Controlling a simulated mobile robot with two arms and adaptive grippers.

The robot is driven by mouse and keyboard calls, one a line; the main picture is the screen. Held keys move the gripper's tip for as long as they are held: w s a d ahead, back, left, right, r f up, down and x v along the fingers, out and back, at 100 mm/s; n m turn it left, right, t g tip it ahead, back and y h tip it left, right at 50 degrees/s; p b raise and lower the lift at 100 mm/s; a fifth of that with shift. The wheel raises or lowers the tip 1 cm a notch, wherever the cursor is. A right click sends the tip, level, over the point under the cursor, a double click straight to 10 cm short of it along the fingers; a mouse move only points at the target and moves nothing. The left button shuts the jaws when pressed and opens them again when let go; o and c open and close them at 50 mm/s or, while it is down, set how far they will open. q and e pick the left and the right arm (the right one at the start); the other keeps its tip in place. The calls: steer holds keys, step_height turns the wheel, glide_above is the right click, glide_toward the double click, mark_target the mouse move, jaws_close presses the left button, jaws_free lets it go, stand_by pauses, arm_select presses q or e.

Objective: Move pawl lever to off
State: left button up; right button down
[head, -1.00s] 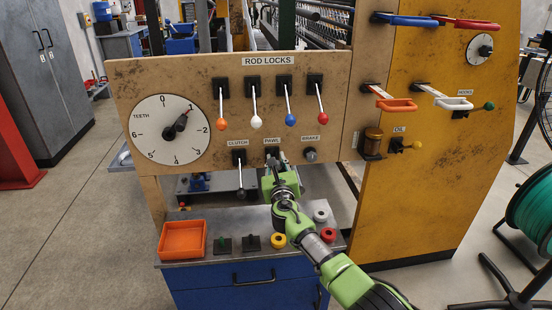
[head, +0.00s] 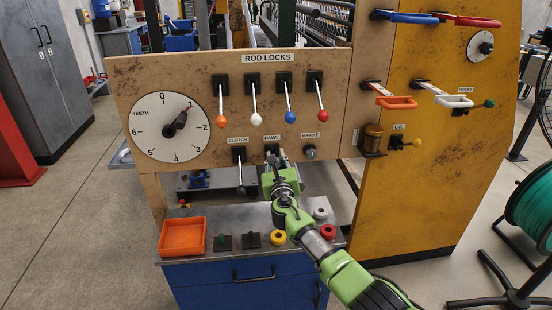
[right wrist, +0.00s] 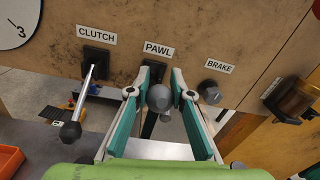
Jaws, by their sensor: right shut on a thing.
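The pawl lever sits under the PAWL label. In the right wrist view, its round grey knob (right wrist: 159,97) is between the green-and-white fingers of my right gripper (right wrist: 160,91), which is shut on it. The dark lever mount (right wrist: 153,73) is just behind. In the head view, my right gripper (head: 278,160) is at the pawl position and hides most of the lever; the pawl mount (head: 271,150) shows above it. My left gripper is not in view.
The clutch lever (head: 240,175) hangs close on the left, and the brake knob (head: 310,152) is close on the right. Rod-lock levers (head: 255,105) hang above. Below, a blue cabinet (head: 240,284) carries an orange tray (head: 182,236) and several small parts.

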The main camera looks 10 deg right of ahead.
steer(key=shift+w+d+r, duration=0.1)
steer(key=shift+r, duration=0.1)
steer(key=c, duration=1.8)
jaws_free()
steer(key=shift+f, duration=0.15)
steer(key=shift+s+f, duration=0.15)
steer(key=shift+s, duration=0.65)
steer(key=s, duration=1)
steer(key=shift+s+a+r, duration=0.2)
steer(key=shift+a, duration=0.05)
